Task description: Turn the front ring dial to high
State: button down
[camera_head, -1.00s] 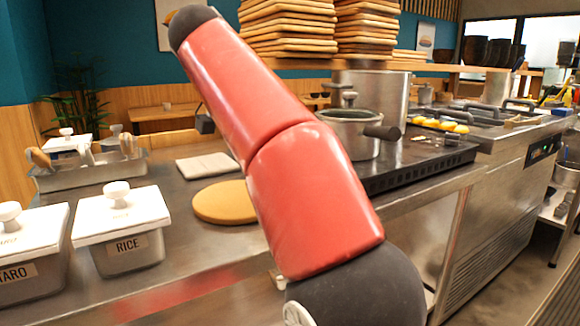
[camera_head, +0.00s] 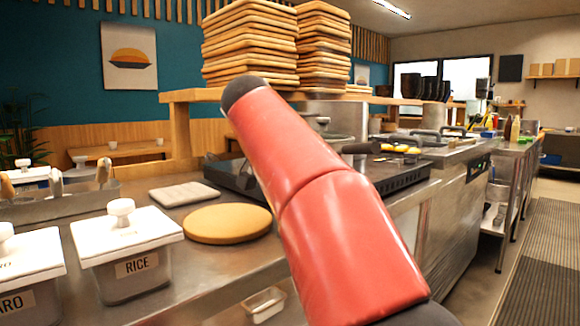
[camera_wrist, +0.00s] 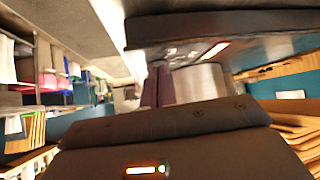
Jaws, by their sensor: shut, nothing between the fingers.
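The black cooktop (camera_head: 408,178) is on the steel counter behind my red arm. No dial on its front can be made out; my arm covers part of it. A metal pot (camera_head: 340,145) with a dark handle (camera_head: 358,147) stands there, partly hidden by my arm. My gripper is out of sight in the head view. In the wrist view its dark fingers (camera_wrist: 158,84) are together and empty, in front of the blurred steel and black surfaces. No ring dial is recognisable there.
A rice container (camera_head: 122,262), a round tan board (camera_head: 228,223) and a pale square cloth-like item (camera_head: 184,194) sit on the near counter. Stacked wooden trays (camera_head: 250,45) stand on the shelf above. The aisle floor (camera_head: 540,240) at the right is clear.

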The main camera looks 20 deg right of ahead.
jog(key=shift+w+d+f+p, duration=0.15)
jog(key=shift+w+d, duration=0.25)
jog(key=shift+d, duration=0.2)
jog(key=shift+w+d+p, duration=0.1)
jog(key=shift+w+d, duration=0.35)
jog(key=shift+d, duration=0.2)
jog(key=shift+w+d+f+p, duration=0.15)
jog(key=shift+w+d, duration=0.25)
jog(key=shift+d, duration=0.2)
